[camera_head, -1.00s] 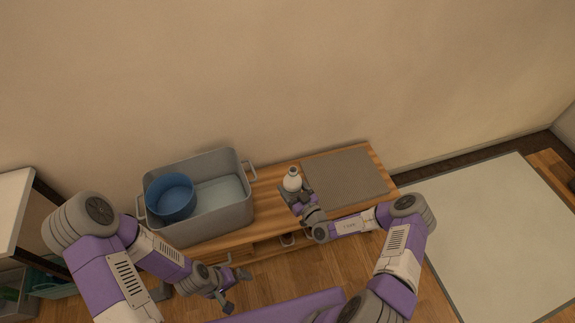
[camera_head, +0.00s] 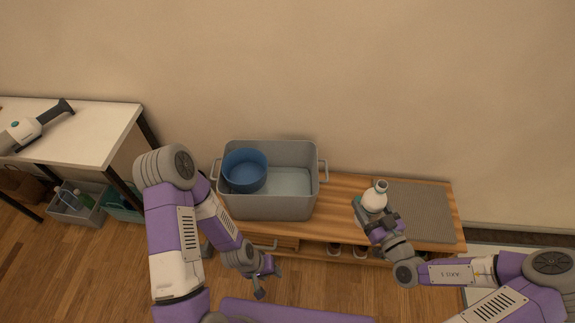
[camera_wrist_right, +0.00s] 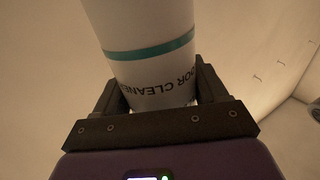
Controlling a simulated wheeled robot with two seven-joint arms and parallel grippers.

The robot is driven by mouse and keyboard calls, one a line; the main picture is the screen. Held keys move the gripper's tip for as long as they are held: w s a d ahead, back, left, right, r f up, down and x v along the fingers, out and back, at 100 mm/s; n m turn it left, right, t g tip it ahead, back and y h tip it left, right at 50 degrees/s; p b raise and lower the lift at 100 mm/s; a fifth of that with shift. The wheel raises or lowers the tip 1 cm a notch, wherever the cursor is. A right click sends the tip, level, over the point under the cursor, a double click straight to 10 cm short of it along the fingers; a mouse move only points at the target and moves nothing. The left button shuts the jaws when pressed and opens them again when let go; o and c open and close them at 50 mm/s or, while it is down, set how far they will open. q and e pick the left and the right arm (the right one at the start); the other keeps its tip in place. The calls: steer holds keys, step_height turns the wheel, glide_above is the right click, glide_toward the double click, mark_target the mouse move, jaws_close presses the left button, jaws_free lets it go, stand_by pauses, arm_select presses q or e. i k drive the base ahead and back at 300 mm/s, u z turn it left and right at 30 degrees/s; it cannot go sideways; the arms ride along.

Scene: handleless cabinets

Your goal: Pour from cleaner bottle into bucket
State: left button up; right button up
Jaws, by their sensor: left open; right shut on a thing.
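A white cleaner bottle (camera_head: 375,197) is held by my right gripper (camera_head: 374,215) above the right part of the wooden bench, nearly upright in the head view. In the right wrist view the bottle (camera_wrist_right: 150,50) has a teal stripe and upside-down lettering, and the right gripper's (camera_wrist_right: 153,105) fingers are on both sides of it. A blue bucket (camera_head: 245,170) sits inside the left part of a grey tub (camera_head: 268,207) on the bench, left of the bottle. My left gripper (camera_head: 264,284) is open and empty in front of the bench, below the tub.
The wooden bench (camera_head: 335,212) has bare wood between tub and bottle. A grey mat (camera_head: 430,212) lies at its right end. A white table (camera_head: 75,140) with a handheld device (camera_head: 30,128) stands at the left, with bins below. Shoes sit under the bench.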

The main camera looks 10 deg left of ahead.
mark_target(258, 180)
steer(key=u, duration=0.45)
steer(key=k, duration=1.15)
steer(key=u, duration=1.25)
steer(key=i, duration=1.1)
steer(key=z, duration=0.4)
steer(key=i, duration=0.55)
steer(key=z, duration=0.95)
steer(key=i, duration=0.35)
steer(key=z, duration=0.4)
